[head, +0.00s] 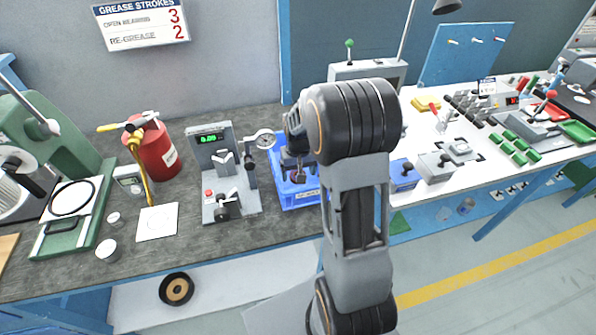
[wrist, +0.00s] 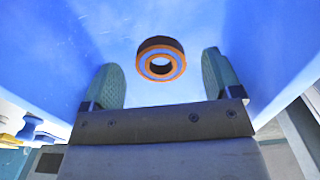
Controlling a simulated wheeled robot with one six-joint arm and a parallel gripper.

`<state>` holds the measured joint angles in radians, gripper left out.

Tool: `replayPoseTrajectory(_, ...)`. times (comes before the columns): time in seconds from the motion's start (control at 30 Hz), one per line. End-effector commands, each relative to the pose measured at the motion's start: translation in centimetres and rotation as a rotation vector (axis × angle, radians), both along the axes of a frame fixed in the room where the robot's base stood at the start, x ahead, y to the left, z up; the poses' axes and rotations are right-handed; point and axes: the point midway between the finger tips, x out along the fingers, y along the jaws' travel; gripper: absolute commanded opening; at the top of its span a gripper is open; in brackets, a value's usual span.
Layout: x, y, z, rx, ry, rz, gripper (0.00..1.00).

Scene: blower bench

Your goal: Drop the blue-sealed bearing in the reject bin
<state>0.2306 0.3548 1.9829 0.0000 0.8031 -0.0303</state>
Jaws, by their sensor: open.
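The blue bin (head: 290,201) stands on the dark bench in the head view, with a white label on its front. My gripper (head: 298,176) reaches down into it, partly hidden by my arm. In the wrist view the bin's blue inside (wrist: 250,30) fills most of the picture. A bearing (wrist: 160,45) with an orange-brown outer edge and a bluish face ring shows there. It lies just beyond and between the open fingers of my gripper (wrist: 163,78), with a gap on each side. I cannot tell how far it is from the bin floor. I cannot make it out in the head view.
A grey gauge stand (head: 222,175) is left of the bin. A red can (head: 153,150) and a green press (head: 50,140) stand further left. A white bench (head: 440,185) with several small parts is to the right. Bare bench lies in front of the gauge stand.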

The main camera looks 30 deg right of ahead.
Motion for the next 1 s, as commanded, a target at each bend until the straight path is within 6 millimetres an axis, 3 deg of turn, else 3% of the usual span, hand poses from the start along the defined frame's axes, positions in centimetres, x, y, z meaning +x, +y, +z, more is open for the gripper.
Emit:
replayPoseTrajectory(0.23, 0.0, 0.0, 1.5, -0.001, -0.003, 0.000, 0.84)
replayPoseTrajectory(0.7, 0.0, 0.0, 10.6, -0.001, -0.004, 0.000, 0.84)
replayPoseTrajectory(1.0, 0.0, 0.0, 13.5, 0.000, -0.001, 0.000, 0.84)
